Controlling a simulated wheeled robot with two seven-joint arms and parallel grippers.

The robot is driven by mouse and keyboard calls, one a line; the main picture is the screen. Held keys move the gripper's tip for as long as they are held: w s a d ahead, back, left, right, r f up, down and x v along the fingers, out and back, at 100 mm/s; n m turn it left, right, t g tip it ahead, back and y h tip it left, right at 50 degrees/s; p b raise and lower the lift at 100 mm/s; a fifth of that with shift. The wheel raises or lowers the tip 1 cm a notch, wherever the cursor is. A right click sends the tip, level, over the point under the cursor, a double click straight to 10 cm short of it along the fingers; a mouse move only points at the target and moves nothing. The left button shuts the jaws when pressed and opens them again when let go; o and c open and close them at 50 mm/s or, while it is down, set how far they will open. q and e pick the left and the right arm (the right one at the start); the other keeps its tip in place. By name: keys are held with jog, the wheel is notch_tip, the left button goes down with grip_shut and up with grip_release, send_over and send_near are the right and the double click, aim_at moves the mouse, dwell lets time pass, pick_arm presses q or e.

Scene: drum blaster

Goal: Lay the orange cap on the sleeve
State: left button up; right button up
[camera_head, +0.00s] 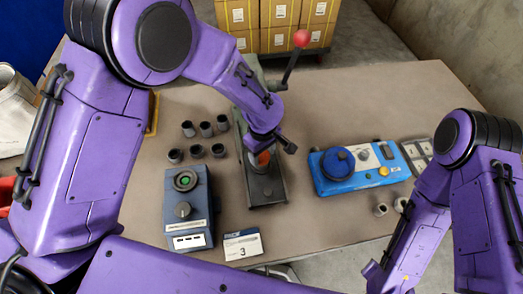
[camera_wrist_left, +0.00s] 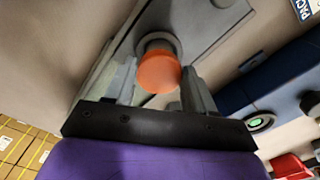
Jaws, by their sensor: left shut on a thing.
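The orange cap (camera_head: 263,158) is between the fingers of my left gripper (camera_head: 272,146), over the bed of the dark grey press. In the left wrist view the orange cap (camera_wrist_left: 160,72) sits between the two grey fingers of my left gripper (camera_wrist_left: 160,88), shut on it. A grey round rim, seemingly the sleeve (camera_wrist_left: 156,40), shows right behind the cap and lines up closely with it. I cannot tell whether cap and sleeve touch. My right arm is at the right; its gripper is not visible.
The press (camera_head: 266,188) has a red-knobbed lever (camera_head: 301,39). Several grey sleeves (camera_head: 206,129) stand left of it. A blue-grey control box (camera_head: 187,207), a number card (camera_head: 243,245) and a blue device (camera_head: 347,171) are nearby. The far right table is clear.

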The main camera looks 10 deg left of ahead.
pick_arm(q)
jog(key=o, duration=1.4)
notch_tip(320, 180, up, 6)
jog(key=p, duration=0.7)
jog(key=shift+r, duration=0.1)
